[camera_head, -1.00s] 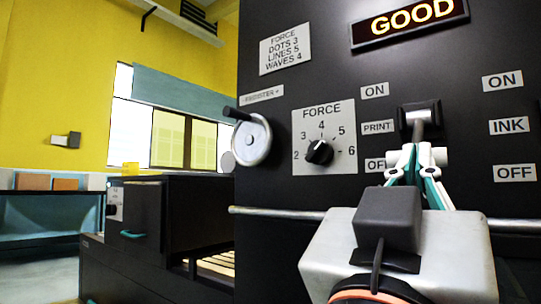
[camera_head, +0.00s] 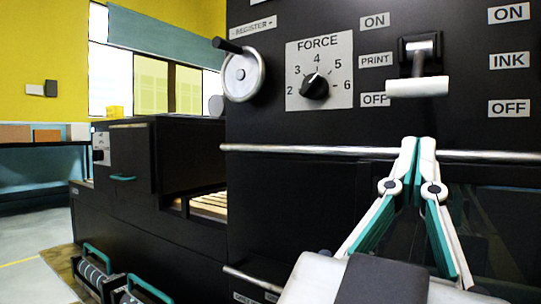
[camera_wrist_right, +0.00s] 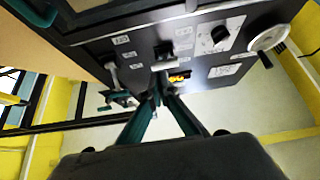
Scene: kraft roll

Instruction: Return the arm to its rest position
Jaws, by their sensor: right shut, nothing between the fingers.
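My right gripper (camera_head: 419,142) is in the head view, below the print lever and in front of the black machine panel. Its fingertips are together and nothing shows between them. The print lever (camera_head: 419,87) has a white crossbar handle that sits between the PRINT and OFF labels; the gripper is apart from it. In the right wrist view, the fingers (camera_wrist_right: 156,94) meet near the middle, with the panel beyond them. My left gripper is in neither view.
A metal rail (camera_head: 300,149) runs across the panel near the fingertips. The force dial (camera_head: 315,88) points near 4. A register handwheel (camera_head: 245,76) sticks out at the left. Teal-handled rolls (camera_head: 95,272) stand low at the left. Open floor (camera_head: 35,255) shows beyond.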

